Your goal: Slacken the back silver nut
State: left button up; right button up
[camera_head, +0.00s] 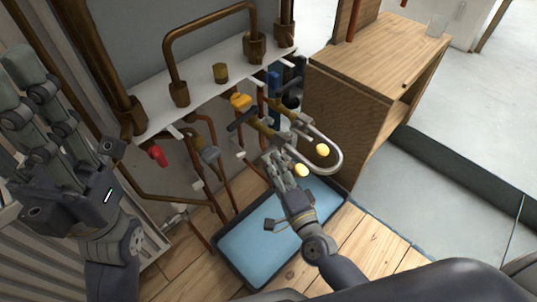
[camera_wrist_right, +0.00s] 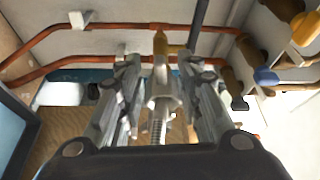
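A silver nut (camera_wrist_right: 164,88) sits at the top of a ribbed silver hose (camera_wrist_right: 157,128), below a brass fitting (camera_wrist_right: 161,44) in the right wrist view. My right gripper (camera_wrist_right: 163,75) has one finger on each side of this nut, with narrow gaps showing; contact at the tips is unclear. In the head view my right gripper (camera_head: 276,160) reaches in beside the pipes above the blue tray, and covers the nut. My left gripper (camera_head: 28,75) is raised at the far left, away from the pipes; its finger opening cannot be judged.
A blue tray (camera_head: 240,250) lies below. A wooden cabinet (camera_head: 345,120) stands right; copper pipes (camera_head: 222,180) and a red handle (camera_head: 157,155) are left.

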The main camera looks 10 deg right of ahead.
aim_at(267, 152)
jog(key=shift+b+x, duration=0.35)
jog(key=shift+x, duration=2.05)
grip_shut()
